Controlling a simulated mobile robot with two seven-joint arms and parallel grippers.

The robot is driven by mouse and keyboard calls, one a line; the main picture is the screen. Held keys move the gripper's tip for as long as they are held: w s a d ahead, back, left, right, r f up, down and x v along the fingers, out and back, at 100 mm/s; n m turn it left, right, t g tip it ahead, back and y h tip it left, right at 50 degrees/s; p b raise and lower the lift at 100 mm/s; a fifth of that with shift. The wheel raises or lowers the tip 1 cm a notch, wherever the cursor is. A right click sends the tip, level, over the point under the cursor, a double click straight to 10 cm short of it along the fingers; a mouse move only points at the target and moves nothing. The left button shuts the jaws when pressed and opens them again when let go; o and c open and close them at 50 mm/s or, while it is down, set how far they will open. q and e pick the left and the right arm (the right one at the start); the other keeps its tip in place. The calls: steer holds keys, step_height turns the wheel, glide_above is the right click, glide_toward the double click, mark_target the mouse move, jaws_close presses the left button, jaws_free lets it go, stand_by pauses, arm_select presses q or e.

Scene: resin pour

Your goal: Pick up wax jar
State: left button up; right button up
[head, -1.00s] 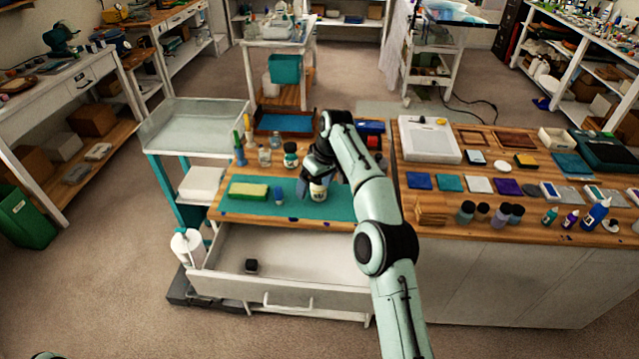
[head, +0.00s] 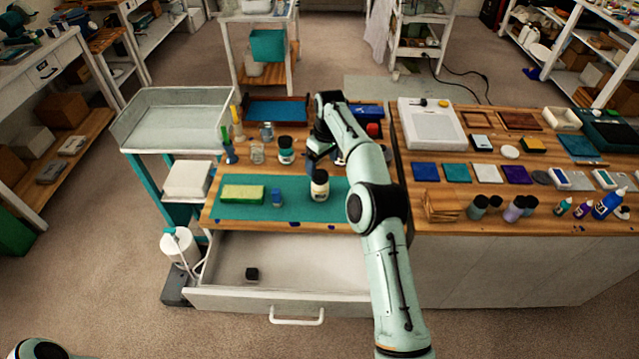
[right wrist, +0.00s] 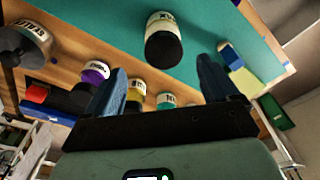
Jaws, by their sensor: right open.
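The wax jar (head: 320,187), cream with a black lid, stands upright on the teal mat (head: 225,211) of the wooden worktop. It also shows in the right wrist view (right wrist: 163,40), where its upside-down label seems to read WAX. My right gripper (head: 318,154) is open and empty, just behind the jar in the head view. In the right wrist view its two blue fingers (right wrist: 162,75) are spread apart, with the jar beyond their tips, apart from them. My left gripper is not in view; only a piece of my left arm shows at the lower left.
A green-yellow sponge (head: 243,193) and a small blue item (head: 277,198) lie left of the jar on the mat. A teal-labelled jar (head: 286,151) and a blue tray (head: 277,110) are behind.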

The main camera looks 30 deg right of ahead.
mark_target(320, 175)
steer(key=f, duration=0.3)
steer(key=shift+w+f, duration=0.15)
steer(key=shift+w, duration=0.25)
steer(key=shift+s+a+f, duration=0.15)
steer(key=shift+f, duration=0.4)
steer(key=f, duration=0.3)
steer(key=shift+s+a+f, duration=0.1)
steer(key=shift+a+f, duration=0.1)
steer(key=shift+f, duration=0.4)
steer(key=shift+c, duration=0.4)
steer(key=c, duration=1.1)
steer(key=shift+r, duration=0.15)
steer(key=shift+c, duration=0.2)
